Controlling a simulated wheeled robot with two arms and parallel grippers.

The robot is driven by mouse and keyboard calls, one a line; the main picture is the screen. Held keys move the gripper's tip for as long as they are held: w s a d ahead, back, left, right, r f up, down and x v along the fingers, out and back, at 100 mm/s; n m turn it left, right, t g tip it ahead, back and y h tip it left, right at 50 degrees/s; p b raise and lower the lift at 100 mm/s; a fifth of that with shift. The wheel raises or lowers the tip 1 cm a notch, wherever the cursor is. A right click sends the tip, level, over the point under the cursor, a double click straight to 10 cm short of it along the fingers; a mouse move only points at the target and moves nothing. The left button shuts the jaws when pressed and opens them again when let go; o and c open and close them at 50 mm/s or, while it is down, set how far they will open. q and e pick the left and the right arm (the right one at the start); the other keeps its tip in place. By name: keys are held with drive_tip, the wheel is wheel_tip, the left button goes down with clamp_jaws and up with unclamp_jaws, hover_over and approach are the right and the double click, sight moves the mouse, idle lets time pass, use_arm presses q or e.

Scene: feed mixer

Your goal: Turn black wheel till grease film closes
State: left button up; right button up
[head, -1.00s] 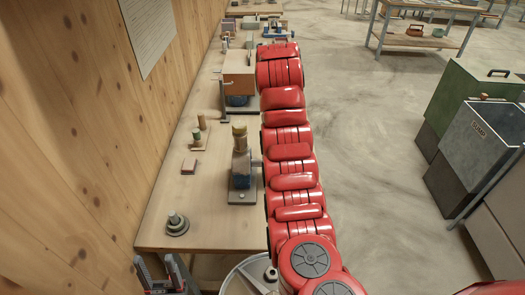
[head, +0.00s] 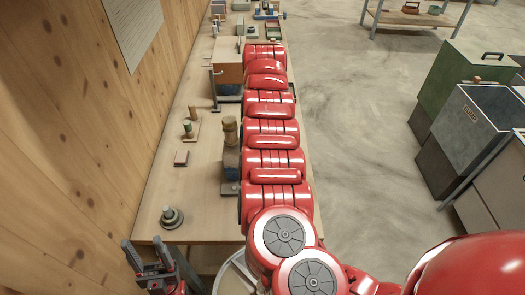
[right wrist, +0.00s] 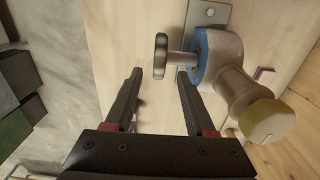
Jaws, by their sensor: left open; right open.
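In the right wrist view, a dark wheel (right wrist: 161,56) sits on a short shaft at the side of a grey and blue metal body (right wrist: 222,65) with a yellowish cap (right wrist: 267,120). My right gripper (right wrist: 160,75) is open, its two fingers pointing at the wheel, which is just beyond the tips and roughly between them. No contact shows. In the head view the capped body (head: 230,145) stands on the bench, partly covered by my right arm, which hides the wheel and the right gripper. My left gripper (head: 147,243) is open and empty at the bench's near end. I cannot make out the grease film.
The long wooden bench (head: 190,205) runs along a wood-panelled wall. Metal bins (head: 477,135) stand to the right, across open floor.

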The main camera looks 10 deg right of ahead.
wheel_tip(320, 180, down, 10)
drive_tip(key=shift+r+p, duration=0.15)
drive_tip(key=shift+p, duration=1.1)
clamp_jaws()
